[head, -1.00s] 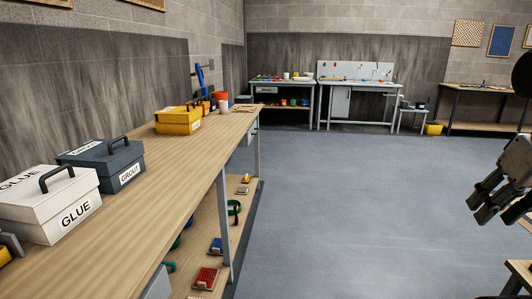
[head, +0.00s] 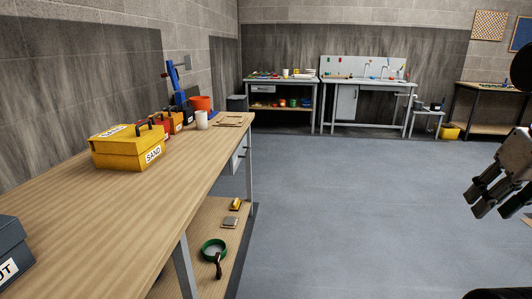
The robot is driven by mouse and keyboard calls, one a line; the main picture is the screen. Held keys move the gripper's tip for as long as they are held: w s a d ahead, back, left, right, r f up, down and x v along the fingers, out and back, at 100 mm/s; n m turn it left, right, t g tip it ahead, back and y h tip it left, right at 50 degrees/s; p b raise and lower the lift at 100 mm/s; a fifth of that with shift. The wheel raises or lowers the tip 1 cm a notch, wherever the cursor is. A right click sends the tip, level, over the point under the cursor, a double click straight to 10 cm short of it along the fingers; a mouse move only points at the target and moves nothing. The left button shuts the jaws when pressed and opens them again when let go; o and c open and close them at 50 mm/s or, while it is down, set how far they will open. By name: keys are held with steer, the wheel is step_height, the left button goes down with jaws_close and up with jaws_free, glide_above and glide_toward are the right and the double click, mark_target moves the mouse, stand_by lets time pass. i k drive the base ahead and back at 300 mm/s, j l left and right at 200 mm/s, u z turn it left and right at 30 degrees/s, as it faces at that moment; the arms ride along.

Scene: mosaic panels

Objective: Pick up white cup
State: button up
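A white cup (head: 201,119) stands upright near the far end of the long wooden bench, in front of an orange-red bucket. Another small white cup-like thing (head: 286,74) stands on the back table, too small to make out well. My gripper (head: 480,205) hangs at the right edge of the head view, over the floor and far from both. Its fingers point down and left. They look apart with nothing between them.
The bench (head: 130,215) runs along the left. On it are a yellow SAND box (head: 128,150), more toolboxes, an orange-red bucket (head: 201,103) and a dark box (head: 12,255). A sink unit (head: 362,95) stands at the back. The grey floor (head: 340,210) is clear.

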mark_target(201, 116)
steer(key=i+l+u, duration=0.2)
steer(key=i, duration=0.4)
steer(key=i+u, duration=0.25)
steer(key=i, duration=0.35)
steer(key=i+l+u, duration=0.2)
steer(key=i+u, duration=0.25)
steer(key=i+l+u, duration=0.2)
steer(key=u, duration=0.3)
steer(key=i+l+u, duration=0.2)
steer(key=l+u, duration=0.25)
steer(key=i+l+u, duration=0.2)
steer(key=l+u, duration=0.7)
steer(key=i+l, duration=0.05)
steer(key=l, duration=0.05)
